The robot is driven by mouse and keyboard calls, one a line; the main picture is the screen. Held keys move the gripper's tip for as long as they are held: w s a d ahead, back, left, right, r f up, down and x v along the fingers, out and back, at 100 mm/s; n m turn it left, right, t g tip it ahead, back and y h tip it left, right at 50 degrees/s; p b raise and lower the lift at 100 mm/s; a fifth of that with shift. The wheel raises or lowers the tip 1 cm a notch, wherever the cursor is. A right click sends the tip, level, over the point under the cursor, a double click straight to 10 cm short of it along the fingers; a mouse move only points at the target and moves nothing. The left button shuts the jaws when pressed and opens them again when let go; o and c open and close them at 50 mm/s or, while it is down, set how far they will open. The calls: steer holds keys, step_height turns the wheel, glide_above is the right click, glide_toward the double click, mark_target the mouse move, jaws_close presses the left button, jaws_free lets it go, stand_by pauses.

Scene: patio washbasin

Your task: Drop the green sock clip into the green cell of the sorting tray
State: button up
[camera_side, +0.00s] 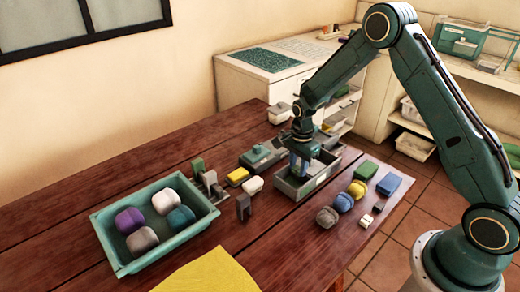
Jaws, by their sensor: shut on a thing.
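My gripper (300,166) points down into a grey open box (316,182) near the middle of the table, which looks like the sorting tray. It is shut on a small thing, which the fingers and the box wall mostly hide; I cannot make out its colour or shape. The tray's cells and their colours cannot be told from this view. I cannot tell whether either is a sock clip.
A green basin (122,262) with several rolled socks stands at the left. A yellow cloth (212,274) lies in front. Yellow, white and grey blocks crowd left of the box. The table's far left is clear.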

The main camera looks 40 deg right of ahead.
steer(key=shift+f, duration=0.1)
steer(key=o, duration=1)
step_height(320, 180, up, 14)
stand_by(0.5)
